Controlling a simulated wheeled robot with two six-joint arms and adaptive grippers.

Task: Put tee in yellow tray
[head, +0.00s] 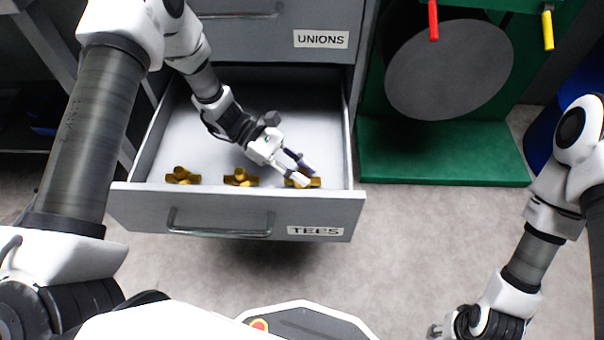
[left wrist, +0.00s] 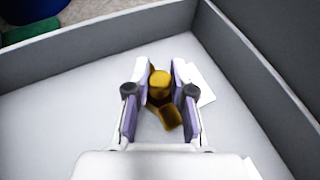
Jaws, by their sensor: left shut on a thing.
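Brass tees lie in a row inside the open grey drawer labelled TEES (head: 240,195). One tee (head: 183,175) is at the left, another tee (head: 240,177) is in the middle, and the right tee (head: 310,183) is by my left gripper (head: 300,173). In the left wrist view my left gripper (left wrist: 160,95) is shut on the right tee (left wrist: 161,85), which sits between its purple-padded fingers, low near the drawer floor. My right arm is at the right in the head view, with only part of its gripper (head: 455,328) showing at the bottom edge. No yellow tray is in view.
A closed drawer labelled UNIONS (head: 320,39) is above the open one. A green stand (head: 445,155) with a grey disc (head: 450,70) and red and yellow handles is at the right. Drawer walls surround the left gripper.

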